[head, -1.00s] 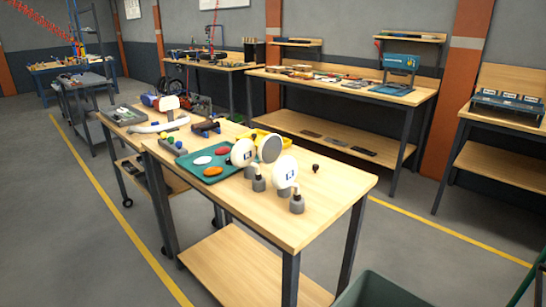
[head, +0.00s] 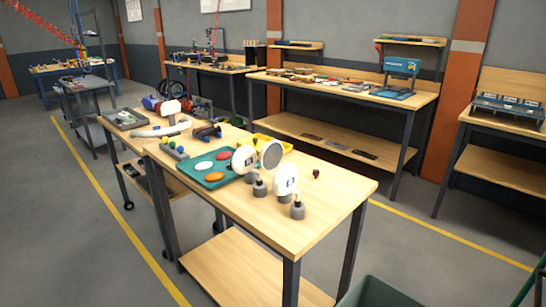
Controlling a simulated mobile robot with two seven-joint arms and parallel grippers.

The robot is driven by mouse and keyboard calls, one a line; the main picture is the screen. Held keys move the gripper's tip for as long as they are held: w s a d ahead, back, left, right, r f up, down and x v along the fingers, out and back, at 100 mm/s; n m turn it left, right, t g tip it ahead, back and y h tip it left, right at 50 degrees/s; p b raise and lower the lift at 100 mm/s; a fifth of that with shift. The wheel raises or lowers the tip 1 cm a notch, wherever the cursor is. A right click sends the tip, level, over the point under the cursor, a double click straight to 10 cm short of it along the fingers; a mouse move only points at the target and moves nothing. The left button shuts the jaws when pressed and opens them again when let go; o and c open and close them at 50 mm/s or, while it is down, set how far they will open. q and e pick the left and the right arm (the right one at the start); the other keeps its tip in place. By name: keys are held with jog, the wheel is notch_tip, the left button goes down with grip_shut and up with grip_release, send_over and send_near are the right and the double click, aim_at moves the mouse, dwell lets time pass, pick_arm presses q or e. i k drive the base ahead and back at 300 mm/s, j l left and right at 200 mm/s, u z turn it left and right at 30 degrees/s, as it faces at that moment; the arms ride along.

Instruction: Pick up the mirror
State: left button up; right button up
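A round mirror (head: 270,154) with a grey face and pale rim stands upright on the near wooden table (head: 325,205), near its middle. Two white round discs stand close to it: one (head: 243,159) just left and one (head: 286,179) in front, with a small dark mark. Small grey bases with dark stems, one left (head: 259,188) and one right (head: 297,209), stand below the discs. The mirror's lower part is partly hidden, so I cannot tell which base belongs to it. Neither of my grippers is in view.
A green tray (head: 190,175) with coloured ovals lies left of the discs, with a yellow bin (head: 277,141) behind. The table's right part is clear except for a small dark knob (head: 316,174). A dark green bin (head: 385,292) stands on the floor in front.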

aim_at(271, 155)
jog(key=i+j+z, duration=0.1)
jog(key=z, duration=0.6)
jog(key=i+j+z, duration=0.1)
jog(key=j+z, duration=0.2)
jog(key=j, duration=0.15)
jog(key=j+z, duration=0.3)
jog(key=j, duration=0.15)
jog(key=j+z, duration=0.35)
jog(key=j, duration=1.55)
jog(key=i, duration=0.05)
